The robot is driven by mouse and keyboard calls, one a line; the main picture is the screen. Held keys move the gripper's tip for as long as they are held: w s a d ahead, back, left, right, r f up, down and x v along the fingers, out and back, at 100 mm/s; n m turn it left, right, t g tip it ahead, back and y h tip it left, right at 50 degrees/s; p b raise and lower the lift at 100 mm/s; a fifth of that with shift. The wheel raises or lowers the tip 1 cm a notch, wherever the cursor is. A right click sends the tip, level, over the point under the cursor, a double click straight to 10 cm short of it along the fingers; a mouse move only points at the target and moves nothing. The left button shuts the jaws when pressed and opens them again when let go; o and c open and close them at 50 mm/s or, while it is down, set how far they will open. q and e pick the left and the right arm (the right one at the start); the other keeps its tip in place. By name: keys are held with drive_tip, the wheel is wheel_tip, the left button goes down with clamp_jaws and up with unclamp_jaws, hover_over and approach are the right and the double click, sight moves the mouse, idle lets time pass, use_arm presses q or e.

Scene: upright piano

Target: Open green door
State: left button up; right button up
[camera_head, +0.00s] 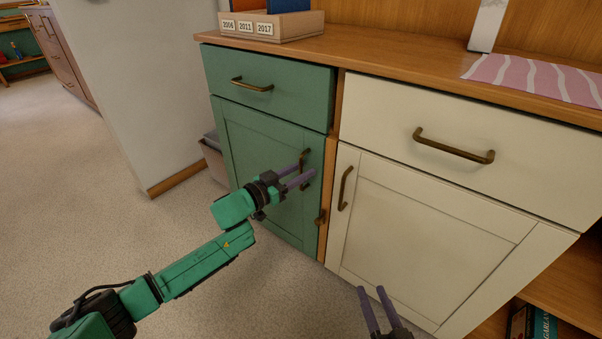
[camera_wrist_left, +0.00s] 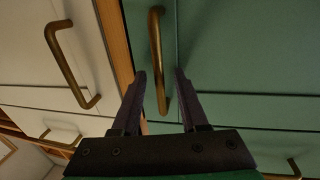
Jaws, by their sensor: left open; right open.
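The green door (camera_head: 246,142) is shut in the lower left of the cabinet, below a green drawer (camera_head: 287,93). Its upright brass handle (camera_head: 304,157) is at the door's right edge. My left gripper (camera_head: 307,171) is open at the handle. In the left wrist view the handle (camera_wrist_left: 157,60) runs between the two fingers of the left gripper (camera_wrist_left: 160,75), and the fingers look apart from it; contact is hard to tell. My right gripper (camera_head: 371,292) is open and empty, low in front of the white door (camera_head: 425,215).
The white door's brass handle (camera_head: 345,188) is close to the right of the green door's handle. A white drawer (camera_head: 470,140) is above it. A grey bin (camera_head: 214,156) stands left of the green door. The carpet (camera_head: 120,190) in front is mostly clear.

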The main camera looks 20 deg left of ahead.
use_arm(q)
clamp_jaws()
idle(1.6)
